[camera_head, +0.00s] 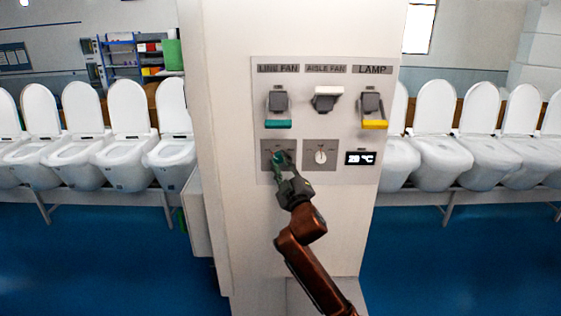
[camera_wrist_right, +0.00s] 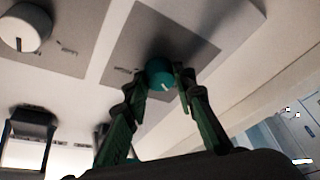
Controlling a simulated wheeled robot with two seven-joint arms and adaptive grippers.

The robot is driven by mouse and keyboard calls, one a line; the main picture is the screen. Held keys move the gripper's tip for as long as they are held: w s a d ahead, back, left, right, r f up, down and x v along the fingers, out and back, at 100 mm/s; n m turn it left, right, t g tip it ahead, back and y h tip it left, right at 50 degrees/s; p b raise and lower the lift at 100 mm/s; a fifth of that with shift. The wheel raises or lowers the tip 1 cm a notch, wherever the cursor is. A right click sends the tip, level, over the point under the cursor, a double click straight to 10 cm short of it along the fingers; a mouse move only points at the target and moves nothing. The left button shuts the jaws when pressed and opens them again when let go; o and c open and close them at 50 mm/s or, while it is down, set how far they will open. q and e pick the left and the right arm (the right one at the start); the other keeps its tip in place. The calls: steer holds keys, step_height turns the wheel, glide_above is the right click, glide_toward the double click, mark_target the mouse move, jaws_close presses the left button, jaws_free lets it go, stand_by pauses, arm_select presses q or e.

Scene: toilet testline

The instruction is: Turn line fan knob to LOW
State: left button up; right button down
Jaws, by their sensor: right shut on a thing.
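The line fan knob is a teal round knob (camera_wrist_right: 160,75) on a grey square plate (camera_head: 267,147) below the LINE FAN label (camera_head: 278,69). My right gripper (camera_head: 281,160) reaches up to it from below and covers part of it in the head view. In the right wrist view, the fingers of my right gripper (camera_wrist_right: 166,80) are shut on the knob, one on each side. A pale mark shows on the knob's lower edge. The plate's small lettering is too blurred to read. My left gripper is not in view.
A white aisle fan knob (camera_head: 320,157) sits on the plate to the right. Above are switches with teal (camera_head: 278,124), white (camera_head: 328,90) and yellow (camera_head: 374,125) handles. A small display (camera_head: 360,158) is at lower right. Rows of toilets (camera_head: 128,150) stand on both sides of the pillar.

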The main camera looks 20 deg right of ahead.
steer(key=c, duration=1.6)
jaws_free()
steer(key=shift+a, duration=0.1)
steer(key=v, duration=1.2)
